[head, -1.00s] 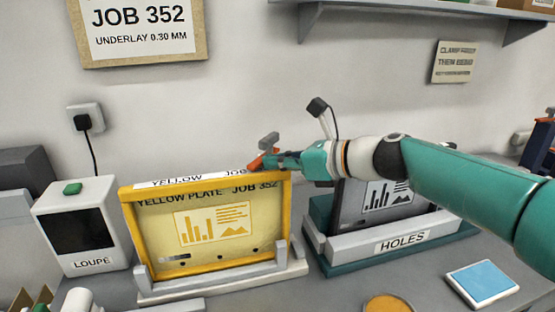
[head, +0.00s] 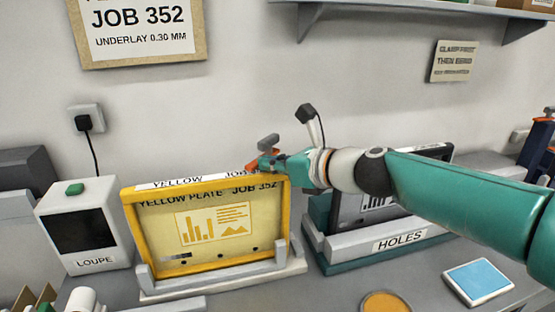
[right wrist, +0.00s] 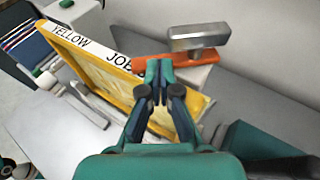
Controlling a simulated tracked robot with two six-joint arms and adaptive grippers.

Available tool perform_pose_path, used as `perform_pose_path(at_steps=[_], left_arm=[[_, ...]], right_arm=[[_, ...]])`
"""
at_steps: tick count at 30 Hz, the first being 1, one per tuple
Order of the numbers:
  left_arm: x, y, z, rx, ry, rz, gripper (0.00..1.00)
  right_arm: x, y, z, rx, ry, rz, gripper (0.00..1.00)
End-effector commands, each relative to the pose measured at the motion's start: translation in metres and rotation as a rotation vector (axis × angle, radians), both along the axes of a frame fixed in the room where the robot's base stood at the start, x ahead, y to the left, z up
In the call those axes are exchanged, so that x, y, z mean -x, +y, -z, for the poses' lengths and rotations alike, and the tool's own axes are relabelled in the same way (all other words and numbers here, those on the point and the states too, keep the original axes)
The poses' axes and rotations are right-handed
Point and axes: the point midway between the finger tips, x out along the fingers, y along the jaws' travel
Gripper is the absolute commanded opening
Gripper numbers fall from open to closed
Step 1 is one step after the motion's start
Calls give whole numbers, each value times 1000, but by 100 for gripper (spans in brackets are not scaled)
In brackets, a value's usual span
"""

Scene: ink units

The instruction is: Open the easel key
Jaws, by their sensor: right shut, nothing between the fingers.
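The easel key shows at the top right corner of the yellow plate's frame, with a grey block handle (head: 268,141) and an orange bar. In the right wrist view the orange bar (right wrist: 185,60) runs along the frame's top edge to the grey block (right wrist: 199,37). My right gripper (head: 258,164) is shut and empty at the key. In the right wrist view its closed fingertips (right wrist: 159,66) lie against or just in front of the bar; I cannot tell whether they touch. The yellow plate (head: 160,225) stands upright in its easel. My left gripper is not in view.
A loupe box (head: 84,225) stands left of the easel. A blue pad (head: 478,280) and an orange disc (head: 386,303) lie on the bench in front.

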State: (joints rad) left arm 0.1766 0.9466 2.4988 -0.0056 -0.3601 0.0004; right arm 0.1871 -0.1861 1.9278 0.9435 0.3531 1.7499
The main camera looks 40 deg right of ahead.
Motion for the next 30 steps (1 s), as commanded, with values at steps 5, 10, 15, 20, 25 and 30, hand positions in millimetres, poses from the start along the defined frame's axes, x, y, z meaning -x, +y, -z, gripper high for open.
perform_pose_path(at_steps=[5,10,15,20,25,30], left_arm=[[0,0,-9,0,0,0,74],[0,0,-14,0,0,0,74],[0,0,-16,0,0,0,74],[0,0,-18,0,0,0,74],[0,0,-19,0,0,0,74],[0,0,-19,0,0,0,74]], right_arm=[[-3,6,-2,-2,1,57,0],[-8,11,-1,-2,0,56,0],[-14,16,0,-2,1,56,0],[-19,20,0,-2,0,56,0],[-22,22,0,0,0,56,0],[-24,23,0,-1,0,56,0]])
